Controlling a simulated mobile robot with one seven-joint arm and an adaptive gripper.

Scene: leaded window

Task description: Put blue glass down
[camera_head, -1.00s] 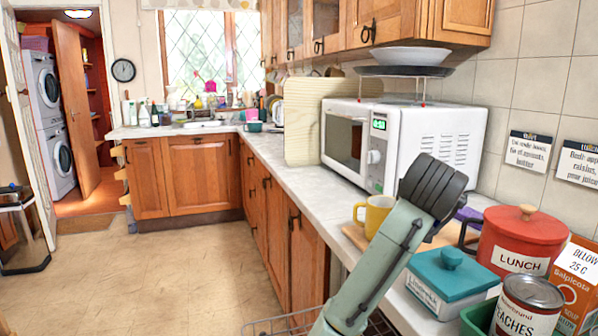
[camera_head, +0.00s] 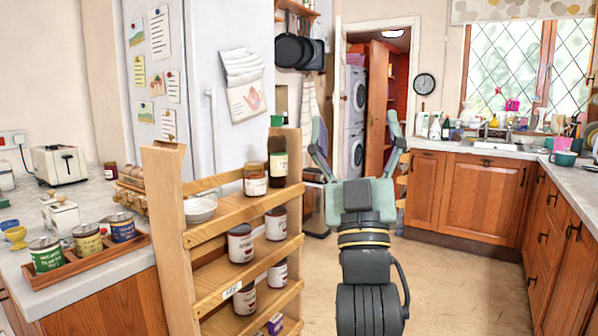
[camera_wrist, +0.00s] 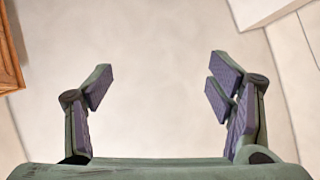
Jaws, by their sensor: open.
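I cannot make out a blue glass in either current view. My gripper (camera_head: 356,140) is raised in the middle of the head view, in front of the doorway, with its fingers spread wide. In the wrist view my gripper (camera_wrist: 162,85) is open, and nothing is between its fingers.
A wooden shelf rack (camera_head: 215,240) with jars and a bottle stands left of my arm. Behind it are a counter with a toaster (camera_head: 60,165) and a fridge (camera_head: 200,60). Counters with a sink (camera_head: 492,145) line the right. Floor (camera_head: 440,280) is clear between.

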